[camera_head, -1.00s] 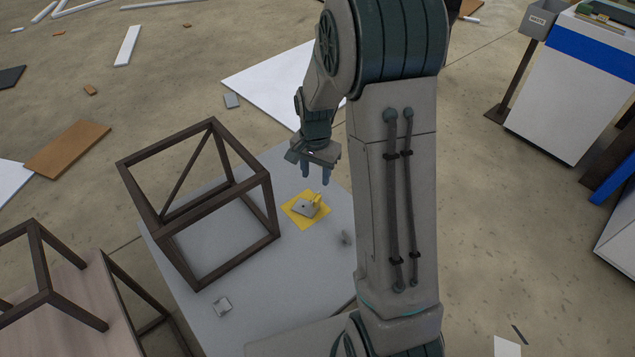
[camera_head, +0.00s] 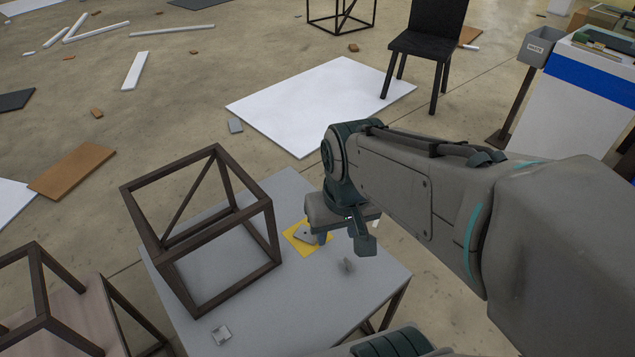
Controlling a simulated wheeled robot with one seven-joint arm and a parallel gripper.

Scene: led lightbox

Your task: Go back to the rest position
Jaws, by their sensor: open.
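My gripper (camera_head: 343,238) hangs over the right part of the grey table (camera_head: 270,318), and its jaws are open with nothing seen between them. My arm reaches in from the lower right and bends down at the wrist. A yellow square (camera_head: 296,245) lies on the table just left of the gripper. A small grey plate-like piece (camera_head: 306,235) sits on it, and the gripper partly hides both. I cannot tell the exact height of the gripper above the table.
A dark open cube frame (camera_head: 268,238) stands on the table's left part. A black chair (camera_head: 425,45) and white panel (camera_head: 315,105) are behind.

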